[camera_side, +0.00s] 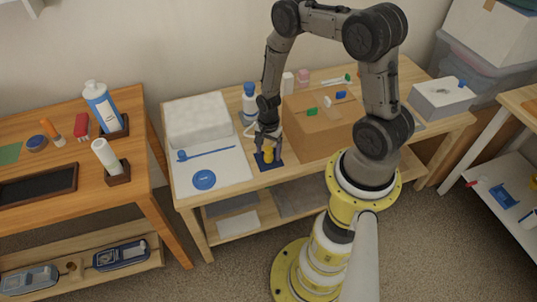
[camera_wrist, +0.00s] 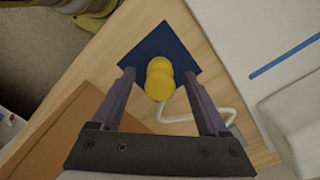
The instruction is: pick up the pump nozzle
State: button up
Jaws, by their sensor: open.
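A small yellow rounded piece (camera_wrist: 160,78), which may be the pump nozzle, stands on a dark blue square (camera_wrist: 165,43). In the side view the yellow piece (camera_side: 269,156) and blue square (camera_side: 263,165) are near the front edge of the middle table. My gripper (camera_side: 267,142) is directly above, pointing down. In the wrist view my gripper (camera_wrist: 159,77) is open, with one finger on each side of the yellow piece and visible gaps. I cannot tell how low the fingertips are. A white curved tube (camera_wrist: 222,113) passes near the right finger.
A cardboard box (camera_side: 318,130) is close on the right. A white sheet (camera_side: 222,166) with a blue disc (camera_side: 204,180) lies to the left, below a white block (camera_side: 198,118). A white bottle with a blue cap (camera_side: 249,102) stands behind my gripper.

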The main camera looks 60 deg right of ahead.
grip_shut()
dwell(0.3)
